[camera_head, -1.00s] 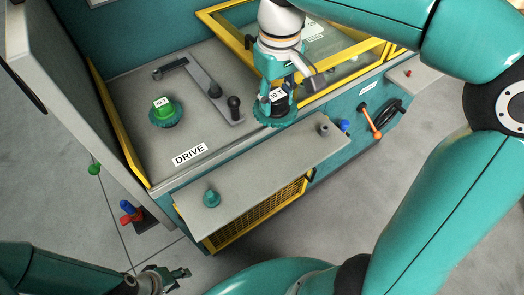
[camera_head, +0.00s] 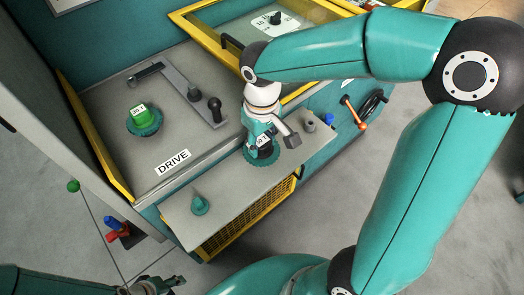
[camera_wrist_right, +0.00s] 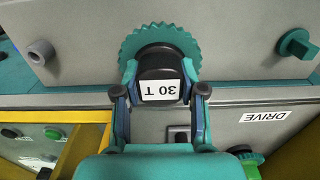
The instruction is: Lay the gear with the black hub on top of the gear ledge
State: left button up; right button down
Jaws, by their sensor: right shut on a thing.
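The gear with the black hub, labelled 30 T, is a teal toothed disc (camera_head: 262,156); it also shows in the right wrist view (camera_wrist_right: 140,42). My right gripper (camera_head: 262,138) is shut on its black hub, one finger on each side. The gear is over the grey gear ledge (camera_head: 235,188), between a teal knob on the left and a grey peg on the right. The ledge also shows in the right wrist view (camera_wrist_right: 235,30). I cannot tell whether the gear touches it. My left gripper (camera_head: 158,287) is at the bottom edge, partly cut off, away from the ledge.
A gear with a green hub (camera_head: 143,120) sits on the DRIVE deck, beside a grey lever arm (camera_head: 188,85) with a black knob. The teal knob (camera_head: 200,205) and grey peg (camera_head: 309,122) stand on the ledge. A yellow-framed window (camera_head: 225,45) lies behind.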

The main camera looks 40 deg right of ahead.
aim_at(262, 153)
jog(key=shift+f, duration=2.1)
jog(key=shift+f, duration=0.15)
jog(key=c, duration=0.7)
grip_release()
notch_tip(262, 153, up, 12)
jog(key=shift+r, duration=0.15)
jog(key=shift+s, duration=0.1)
